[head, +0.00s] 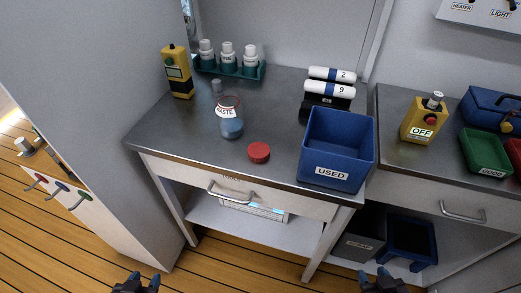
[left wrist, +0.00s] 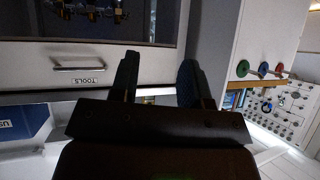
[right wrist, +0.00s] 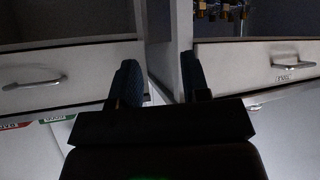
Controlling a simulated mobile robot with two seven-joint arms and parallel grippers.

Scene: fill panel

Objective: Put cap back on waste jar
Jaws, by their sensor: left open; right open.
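The waste jar (head: 231,122) stands upright on the metal bench in the head view, a clear flask with blue liquid, a "WASTE" label and a red ring at its top. The red cap (head: 259,152) lies on the bench in front and to the right of the jar, apart from it. My left gripper (head: 137,283) is at the bottom edge of the head view, open and empty, well below and in front of the bench; its fingers also show in the left wrist view (left wrist: 160,80). My right gripper (head: 384,282) is likewise low, open and empty; its fingers show in the right wrist view (right wrist: 160,85).
A blue "USED" bin (head: 337,150) stands right of the cap. Behind are a yellow device (head: 177,72), a green rack (head: 228,70) of white-capped bottles and rolls (head: 330,88). A drawer handle (head: 225,194) juts from the bench front.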

